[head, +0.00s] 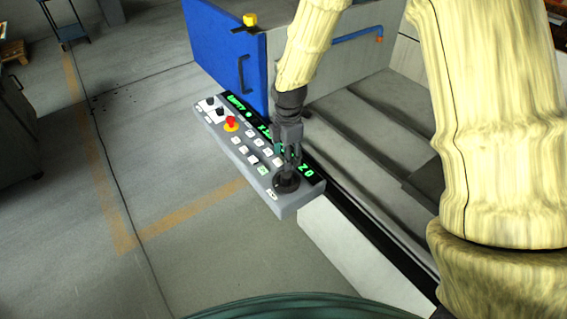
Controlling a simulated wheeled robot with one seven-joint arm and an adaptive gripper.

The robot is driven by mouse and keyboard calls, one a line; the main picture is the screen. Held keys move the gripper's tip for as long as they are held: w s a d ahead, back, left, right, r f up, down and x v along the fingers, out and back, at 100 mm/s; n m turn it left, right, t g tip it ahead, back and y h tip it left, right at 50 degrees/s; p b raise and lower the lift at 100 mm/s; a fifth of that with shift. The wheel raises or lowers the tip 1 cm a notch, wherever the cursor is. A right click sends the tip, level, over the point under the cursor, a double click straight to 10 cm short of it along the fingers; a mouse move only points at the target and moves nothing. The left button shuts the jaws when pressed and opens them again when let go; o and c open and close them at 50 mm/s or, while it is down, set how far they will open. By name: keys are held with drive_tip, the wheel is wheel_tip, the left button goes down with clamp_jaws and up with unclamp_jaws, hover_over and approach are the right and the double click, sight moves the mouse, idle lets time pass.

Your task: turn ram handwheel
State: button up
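The ram handwheel (286,184) is a small dark round knob at the near right end of the grey control panel (301,207). My gripper (287,167) comes down from above, with its fingers over the knob and hiding part of it. I cannot tell whether the fingers touch the knob, or whether they are open or shut.
The panel carries a red emergency stop (231,122), several buttons and a green display. A blue cabinet door (224,50) with a handle stands behind it. Grey machine ledges (350,119) lie to the right. Floor (185,150) at left is clear.

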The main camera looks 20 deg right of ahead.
sight(286, 175)
drive_tip(key=shift+w+f+p, duration=0.15)
drive_tip(key=shift+f+p, duration=0.45)
drive_tip(key=shift+f, duration=1)
drive_tip(key=shift+w+f+p, duration=0.15)
drive_tip(key=shift+f+p, duration=0.5)
drive_tip(key=shift+f, duration=1)
drive_tip(key=shift+w+f+p, duration=0.15)
drive_tip(key=shift+f+p, duration=0.45)
drive_tip(key=shift+f, duration=1)
drive_tip(key=shift+c, duration=0.2)
drive_tip(key=c, duration=1)
